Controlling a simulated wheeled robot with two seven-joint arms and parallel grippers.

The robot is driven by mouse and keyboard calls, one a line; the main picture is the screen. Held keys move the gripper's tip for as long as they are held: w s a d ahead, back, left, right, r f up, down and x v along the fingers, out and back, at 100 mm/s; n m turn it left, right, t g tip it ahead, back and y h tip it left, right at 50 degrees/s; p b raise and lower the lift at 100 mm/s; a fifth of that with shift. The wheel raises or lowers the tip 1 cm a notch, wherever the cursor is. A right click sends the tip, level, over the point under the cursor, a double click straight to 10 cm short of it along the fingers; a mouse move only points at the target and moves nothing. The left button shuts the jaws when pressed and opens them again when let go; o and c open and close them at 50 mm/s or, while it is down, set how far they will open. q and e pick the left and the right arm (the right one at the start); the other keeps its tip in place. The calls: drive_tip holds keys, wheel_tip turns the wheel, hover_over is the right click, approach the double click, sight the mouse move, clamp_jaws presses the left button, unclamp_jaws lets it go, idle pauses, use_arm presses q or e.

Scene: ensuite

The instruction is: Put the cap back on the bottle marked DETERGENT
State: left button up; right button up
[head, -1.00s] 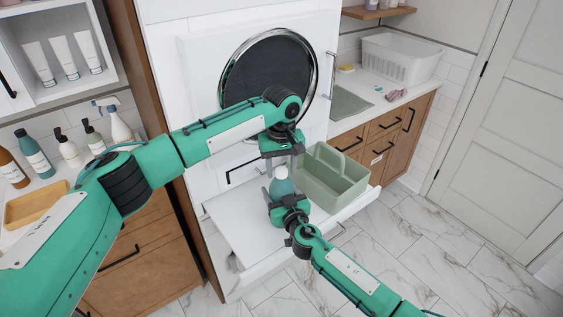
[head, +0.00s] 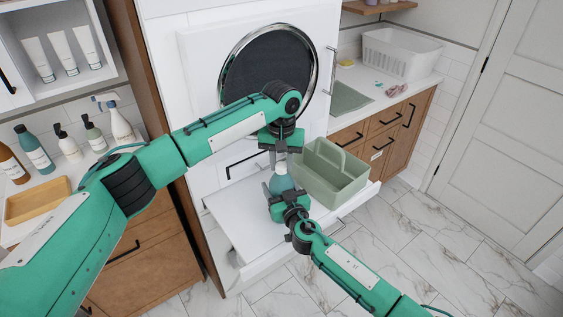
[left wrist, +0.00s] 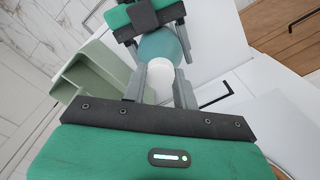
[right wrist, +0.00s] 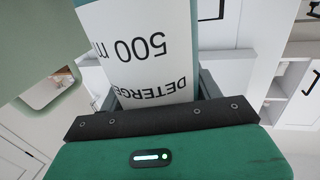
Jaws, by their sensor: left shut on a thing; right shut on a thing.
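The teal bottle (head: 281,183) stands upright above the white pull-out shelf. In the right wrist view its white label (right wrist: 140,55) reads "DETERGE" and "500 m". My right gripper (head: 284,194) is shut around the bottle's body from the front. My left gripper (head: 281,157) points down from above, shut on the white cap (left wrist: 161,80). In the left wrist view the cap is between the fingers, in line with the bottle's top (left wrist: 163,47). I cannot tell whether the cap is seated on the neck, as the fingers hide the join.
A green caddy with a handle (head: 335,178) stands on the pull-out shelf (head: 240,215), close to the right of the bottle. Several bottles and a wooden tray (head: 37,203) are on the left counter. A white basket (head: 402,55) stands on the right counter.

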use_arm(q)
drive_tip(key=m, duration=0.4)
drive_tip(key=shift+m, duration=0.4)
drive_tip(key=m, duration=1.1)
drive_tip(key=shift+m, duration=0.4)
drive_tip(key=o, duration=1.1)
drive_tip(key=shift+r, duration=2.2)
drive_tip(key=shift+r+n, duration=0.1)
drive_tip(key=shift+n, duration=0.2)
drive_tip(key=shift+c, duration=0.3)
